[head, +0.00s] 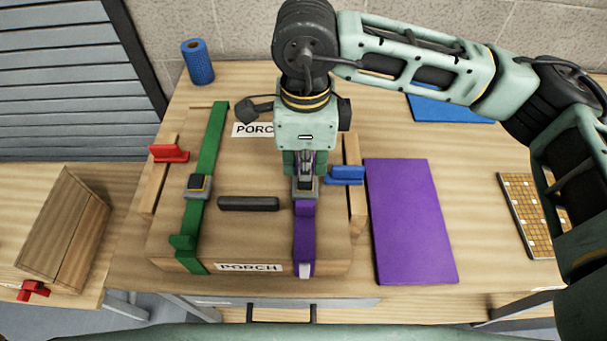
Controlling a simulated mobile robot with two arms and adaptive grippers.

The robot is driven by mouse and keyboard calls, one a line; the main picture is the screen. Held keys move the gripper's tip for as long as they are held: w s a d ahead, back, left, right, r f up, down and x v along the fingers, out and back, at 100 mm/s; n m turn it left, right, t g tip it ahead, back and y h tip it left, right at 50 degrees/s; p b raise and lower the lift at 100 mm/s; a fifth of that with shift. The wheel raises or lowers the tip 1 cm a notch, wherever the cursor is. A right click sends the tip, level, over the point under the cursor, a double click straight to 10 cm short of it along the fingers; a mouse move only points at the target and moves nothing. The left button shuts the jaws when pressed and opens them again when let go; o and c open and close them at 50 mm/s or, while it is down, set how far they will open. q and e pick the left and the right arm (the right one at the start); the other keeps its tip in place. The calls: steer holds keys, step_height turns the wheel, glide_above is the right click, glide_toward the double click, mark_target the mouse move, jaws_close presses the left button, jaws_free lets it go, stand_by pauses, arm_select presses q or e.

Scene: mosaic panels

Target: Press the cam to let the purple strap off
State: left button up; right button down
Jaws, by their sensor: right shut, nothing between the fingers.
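The purple strap (304,240) runs down the right side of a wooden crate (250,245) and over its near edge, with a pale end tip. Its cam buckle (305,190) is dark and grey and sits partly under my right gripper. My right gripper (306,176) points down with its fingers closed, right at or just above that buckle; I cannot tell if it touches. The gripper hides the far part of the purple strap. A green strap (210,150) with its own buckle (198,185) crosses the crate's left side. My left gripper is not in view.
A dark handle (249,204) lies between the straps. A red clamp (169,152) and a blue clamp (345,175) flank the crate. A purple panel (410,220) lies to the right, a mosaic panel (530,215) farther right. A blue roll (197,62) stands behind.

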steer(key=shift+r+p, duration=0.95)
steer(key=shift+r, duration=1.95)
steer(key=shift+r, duration=0.1)
